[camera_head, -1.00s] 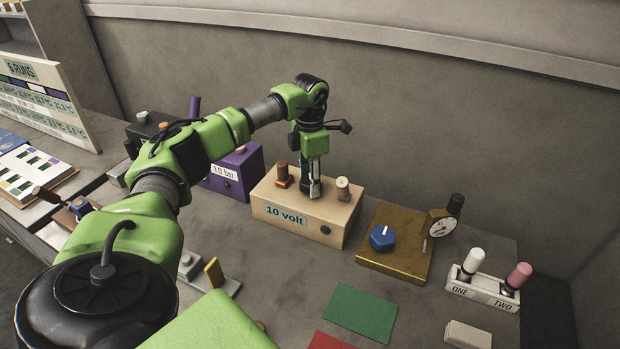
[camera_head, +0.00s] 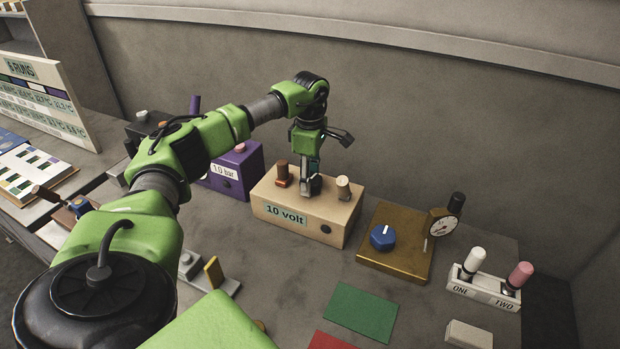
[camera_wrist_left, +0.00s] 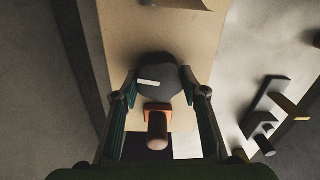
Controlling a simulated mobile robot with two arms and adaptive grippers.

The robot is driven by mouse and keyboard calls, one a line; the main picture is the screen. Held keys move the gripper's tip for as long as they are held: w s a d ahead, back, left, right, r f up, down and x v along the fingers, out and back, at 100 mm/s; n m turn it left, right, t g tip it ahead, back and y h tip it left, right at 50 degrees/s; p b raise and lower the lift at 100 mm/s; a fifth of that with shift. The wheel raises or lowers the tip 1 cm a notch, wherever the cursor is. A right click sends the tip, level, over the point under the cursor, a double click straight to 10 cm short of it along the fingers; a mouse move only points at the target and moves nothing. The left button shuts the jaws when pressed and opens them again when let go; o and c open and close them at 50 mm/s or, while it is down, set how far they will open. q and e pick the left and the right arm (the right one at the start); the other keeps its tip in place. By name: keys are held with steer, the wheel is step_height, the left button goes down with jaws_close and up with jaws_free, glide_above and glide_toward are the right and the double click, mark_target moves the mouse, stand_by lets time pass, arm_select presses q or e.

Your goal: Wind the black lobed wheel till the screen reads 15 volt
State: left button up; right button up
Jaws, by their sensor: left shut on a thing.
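The black lobed wheel (camera_wrist_left: 155,76) with a white mark is on top of a tan box (camera_head: 277,233). The box's screen (camera_head: 286,215) reads 10 volt. My left gripper (camera_head: 312,186) comes down from above and is shut on the wheel. In the left wrist view the fingers of my left gripper (camera_wrist_left: 160,84) sit at either side of the wheel, and its white mark points to the left. In the head view the fingers hide much of the wheel. My right gripper is in neither view.
A brown post (camera_head: 282,173) and a cream post (camera_head: 343,188) flank the wheel on the box. A purple box (camera_head: 235,175) reading 1.0 bar stands to the left. A brass plate (camera_head: 400,262) with a blue knob (camera_head: 382,238) and dial (camera_head: 442,226) stands to the right.

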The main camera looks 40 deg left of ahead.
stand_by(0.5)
arm_select(q)
steer(key=o, duration=1.1)
steer(key=shift+r, duration=0.1)
step_height(320, 180, up, 12)
